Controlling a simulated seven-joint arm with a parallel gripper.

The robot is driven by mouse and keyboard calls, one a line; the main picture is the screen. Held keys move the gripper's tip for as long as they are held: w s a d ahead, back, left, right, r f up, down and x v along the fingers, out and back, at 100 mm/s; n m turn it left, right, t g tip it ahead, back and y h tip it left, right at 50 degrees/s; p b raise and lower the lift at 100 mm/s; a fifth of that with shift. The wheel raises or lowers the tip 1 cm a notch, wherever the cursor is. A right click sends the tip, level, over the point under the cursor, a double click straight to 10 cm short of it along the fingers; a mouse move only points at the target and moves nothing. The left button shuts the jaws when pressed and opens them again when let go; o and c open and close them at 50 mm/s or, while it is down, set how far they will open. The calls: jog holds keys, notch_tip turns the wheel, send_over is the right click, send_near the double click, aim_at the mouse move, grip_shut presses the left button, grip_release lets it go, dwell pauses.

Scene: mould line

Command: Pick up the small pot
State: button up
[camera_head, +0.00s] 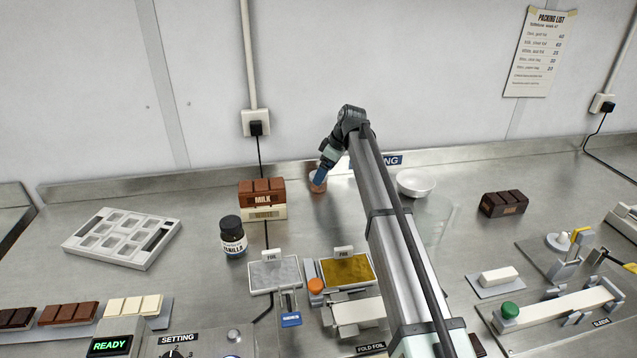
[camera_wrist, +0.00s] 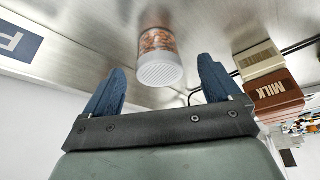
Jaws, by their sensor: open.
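In the wrist view the pot (camera_wrist: 158,45) is just beyond and between my fingertips. In the head view the pot (camera_head: 320,187) is small and partly hidden by my gripper (camera_head: 318,176). In the wrist view my gripper (camera_wrist: 158,66) is open, one blue finger to each side of the pot's line, with nothing held.
MILK and WHITE blocks (camera_head: 262,192) are stacked left of the pot. A dark VANILLA bottle (camera_head: 232,236) stands nearer on the left. A white bowl (camera_head: 415,183) is to the right. Foil trays (camera_head: 275,274) lie in front. The wall (camera_head: 300,80) is close behind.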

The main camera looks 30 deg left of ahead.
jog(key=shift+a+x, duration=0.2)
jog(key=shift+x, duration=2.45)
jog(key=shift+w+r, duration=0.15)
jog(key=c, duration=1.1)
jog(key=shift+c, duration=0.2)
